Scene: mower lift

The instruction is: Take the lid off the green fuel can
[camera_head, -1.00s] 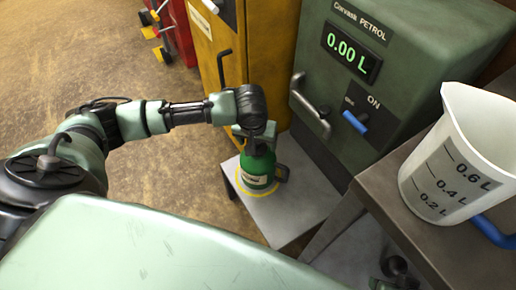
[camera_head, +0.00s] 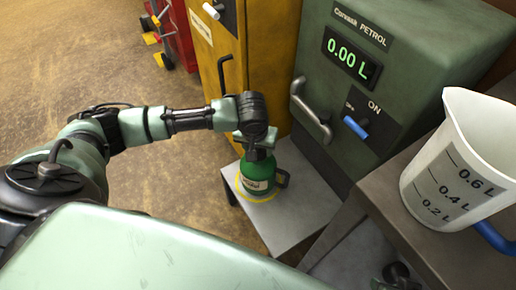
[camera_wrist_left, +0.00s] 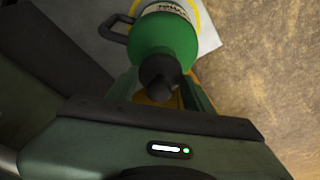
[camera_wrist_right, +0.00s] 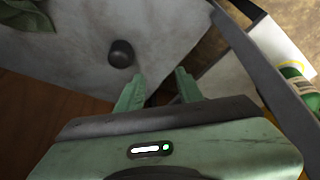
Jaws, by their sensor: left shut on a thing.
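The green fuel can (camera_head: 257,176) stands upright on a low grey stand, inside a yellow ring marking. Its black lid (camera_wrist_left: 160,68) is at the top of the can in the left wrist view. My left gripper (camera_head: 257,140) is directly above the can and shut on the lid, with a finger on each side of it in the left wrist view. I cannot tell whether the lid is still seated or slightly raised. My right gripper (camera_wrist_right: 158,88) is open and empty, away from the can, over a pale grey surface.
A green petrol dispenser (camera_head: 395,40) reading 0.00 L stands behind the stand (camera_head: 285,222). A yellow cabinet (camera_head: 215,60) is beside it. A measuring jug (camera_head: 460,150) sits on a grey table at right. A small black knob (camera_wrist_right: 121,53) shows near my right gripper.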

